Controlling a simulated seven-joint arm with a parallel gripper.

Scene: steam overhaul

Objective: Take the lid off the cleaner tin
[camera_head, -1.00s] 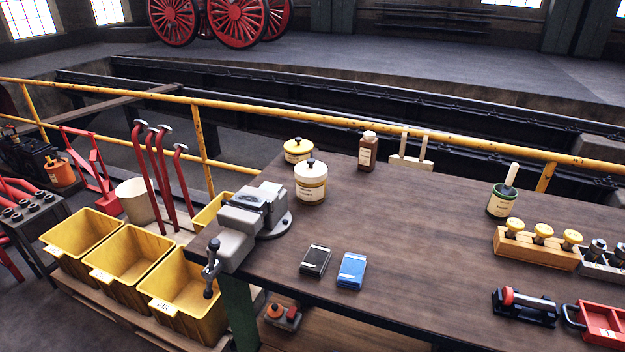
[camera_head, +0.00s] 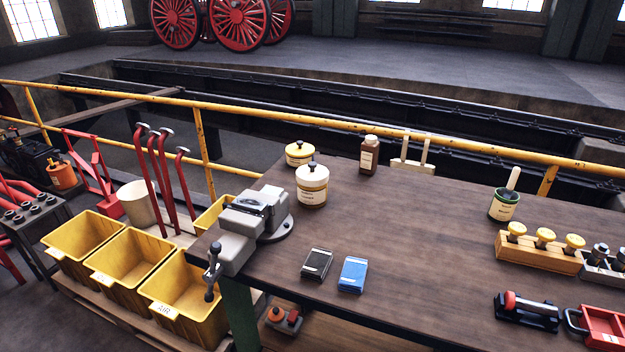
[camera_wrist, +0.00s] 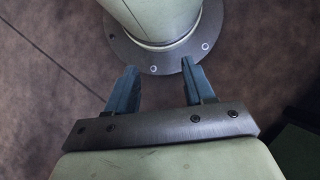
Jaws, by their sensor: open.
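Two lidded tins stand upright at the back left of the bench (camera_head: 420,235) in the head view. The farther tin (camera_head: 299,155) is yellow and lower, with a yellow lid and dark knob. Both lids are on. The labels are too small to read, so I cannot tell which is the cleaner tin. My gripper (camera_wrist: 160,68) is open and empty in the wrist view, away from both tins. It is not in the head view.
A grey vise (camera_head: 250,215) stands close in front of the nearer tin. A brown bottle (camera_head: 368,157) and wooden rack (camera_head: 412,166) are to the right. A black box (camera_head: 317,264) and blue box (camera_head: 352,274) lie in front. The bench's middle is clear.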

